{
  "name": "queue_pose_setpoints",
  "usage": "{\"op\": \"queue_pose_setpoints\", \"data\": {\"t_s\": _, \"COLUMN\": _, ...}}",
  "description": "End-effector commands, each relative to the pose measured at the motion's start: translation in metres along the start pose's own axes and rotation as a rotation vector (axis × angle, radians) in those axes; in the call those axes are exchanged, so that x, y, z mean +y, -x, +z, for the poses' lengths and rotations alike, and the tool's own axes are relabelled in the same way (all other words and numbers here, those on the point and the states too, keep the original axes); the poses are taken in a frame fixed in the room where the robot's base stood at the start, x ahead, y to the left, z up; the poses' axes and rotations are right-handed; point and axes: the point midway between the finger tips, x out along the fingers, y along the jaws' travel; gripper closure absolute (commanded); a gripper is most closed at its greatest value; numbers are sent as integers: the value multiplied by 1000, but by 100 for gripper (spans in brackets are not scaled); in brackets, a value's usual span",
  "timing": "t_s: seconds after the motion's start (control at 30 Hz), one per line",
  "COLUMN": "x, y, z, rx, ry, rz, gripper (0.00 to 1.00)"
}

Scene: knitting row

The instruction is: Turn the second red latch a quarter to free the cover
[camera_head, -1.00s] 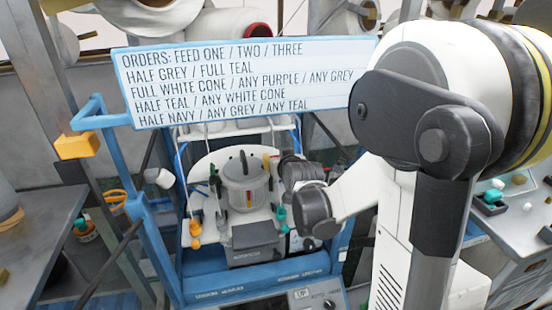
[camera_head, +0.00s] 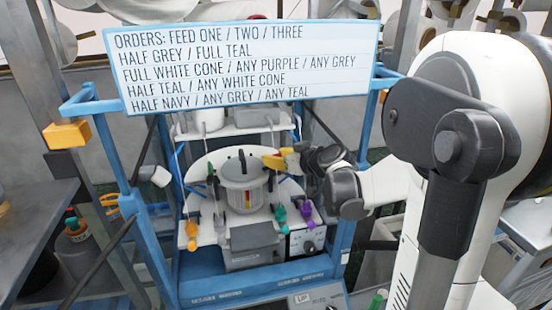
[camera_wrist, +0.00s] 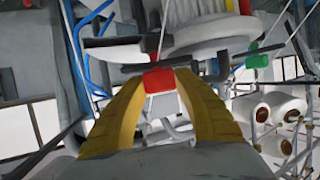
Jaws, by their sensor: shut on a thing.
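The red latch (camera_wrist: 159,80) shows in the wrist view between the two yellow fingers of my gripper (camera_wrist: 160,76). The fingers are shut on it from both sides, and its lower end meets a grey part. In the head view my gripper (camera_head: 277,159) is beside the upper right rim of the grey round cover (camera_head: 241,178), which has a black handle on top. The latch is hidden there behind the fingers. No other red latch is clear in either view.
The machine stands in a blue frame (camera_head: 107,150) under an orders board (camera_head: 240,65). Orange (camera_head: 191,229), teal (camera_head: 280,213) and purple (camera_head: 306,216) parts sit around the cover. A green piece (camera_wrist: 257,61) is right of my fingers in the wrist view. Thin rods and cones crowd that side.

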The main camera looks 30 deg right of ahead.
Motion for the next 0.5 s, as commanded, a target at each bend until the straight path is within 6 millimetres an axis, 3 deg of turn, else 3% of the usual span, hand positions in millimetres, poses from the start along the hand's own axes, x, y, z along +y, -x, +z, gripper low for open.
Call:
{"op": "queue_pose_setpoints", "data": {"t_s": 0.03, "x": 0, "y": 0, "z": -2, "rx": 3, "ry": -2, "rz": 1, "gripper": 94}}
{"op": "queue_pose_setpoints", "data": {"t_s": 0.07, "x": 1, "y": 0, "z": -2, "rx": 3, "ry": -2, "rz": 2, "gripper": 55}}
{"op": "queue_pose_setpoints", "data": {"t_s": 0.1, "x": 1, "y": 0, "z": -2, "rx": 3, "ry": -2, "rz": 2, "gripper": 43}}
{"op": "queue_pose_setpoints", "data": {"t_s": 0.5, "x": 1, "y": 6, "z": -2, "rx": 2, "ry": -2, "rz": 3, "gripper": 41}}
